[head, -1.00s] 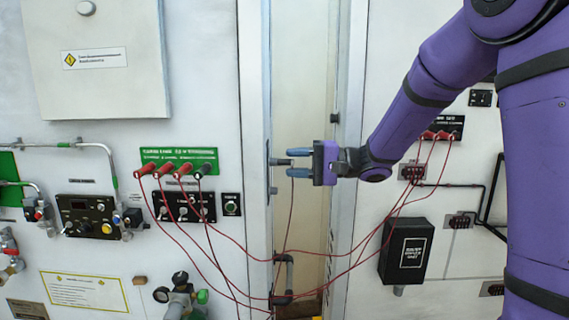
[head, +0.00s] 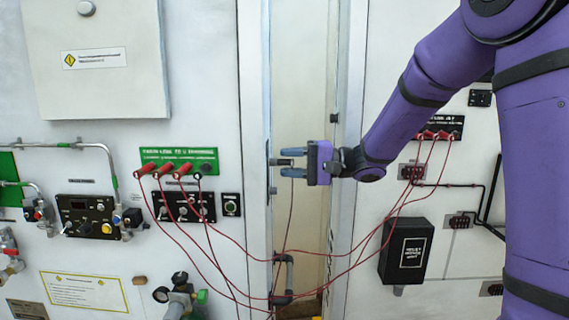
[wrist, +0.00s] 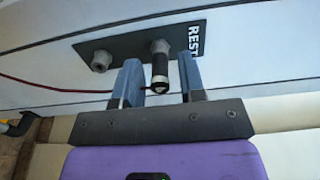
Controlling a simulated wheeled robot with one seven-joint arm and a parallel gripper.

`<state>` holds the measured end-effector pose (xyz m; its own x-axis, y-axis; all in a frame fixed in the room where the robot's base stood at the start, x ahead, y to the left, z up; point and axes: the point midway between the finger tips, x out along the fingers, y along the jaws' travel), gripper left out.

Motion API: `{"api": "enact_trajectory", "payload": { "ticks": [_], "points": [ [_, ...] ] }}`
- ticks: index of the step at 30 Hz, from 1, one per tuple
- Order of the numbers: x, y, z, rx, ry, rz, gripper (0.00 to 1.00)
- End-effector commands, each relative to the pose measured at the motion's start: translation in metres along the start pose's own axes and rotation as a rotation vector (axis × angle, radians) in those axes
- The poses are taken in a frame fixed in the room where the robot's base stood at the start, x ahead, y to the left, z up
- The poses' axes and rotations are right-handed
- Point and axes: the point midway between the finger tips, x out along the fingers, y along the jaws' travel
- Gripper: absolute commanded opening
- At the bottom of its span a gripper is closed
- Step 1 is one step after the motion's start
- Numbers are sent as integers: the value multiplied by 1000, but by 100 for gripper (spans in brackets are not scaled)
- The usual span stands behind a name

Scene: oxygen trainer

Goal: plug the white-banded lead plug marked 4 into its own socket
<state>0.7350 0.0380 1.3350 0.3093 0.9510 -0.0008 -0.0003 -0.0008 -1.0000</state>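My gripper (head: 285,162) is open, its two blue fingers pointing left at the door-frame strip. In the wrist view the fingers (wrist: 160,82) stand on either side of a dark lead plug (wrist: 160,66), with a gap visible on both sides. The plug sits in a grey holder on a dark plate (wrist: 130,48) marked REST. It also shows between the fingers in the head view (head: 289,161). A thin red lead hangs below it. Its number is not readable. The green socket panel (head: 150,153) on the left wall carries several plugs; its socket numbers are too small to read.
A black panel (head: 458,119) on the right wall holds red plugs (head: 442,135). Red leads droop across the middle between both walls. A second, empty grey holder (wrist: 101,60) is on the REST plate. A black box (head: 407,250) and a gauge (head: 162,294) sit lower.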

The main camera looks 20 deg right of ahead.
Motion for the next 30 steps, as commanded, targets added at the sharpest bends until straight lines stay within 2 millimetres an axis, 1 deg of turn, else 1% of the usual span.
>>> {"api": "enact_trajectory", "payload": {
  "ticks": [1,2,3,5,6,7,17,30],
  "points": [
    [0,0,0,0,0,0,37],
    [0,0,0,0,0,0,35],
    [0,0,0,0,0,0,26],
    [0,0,0,0,0,0,12],
    [0,0,0,0,0,0,3],
    [0,0,0,0,0,0,0],
    [-2,0,0,0,1,0,0],
    [-16,0,-1,0,2,0,0]
  ]
}}
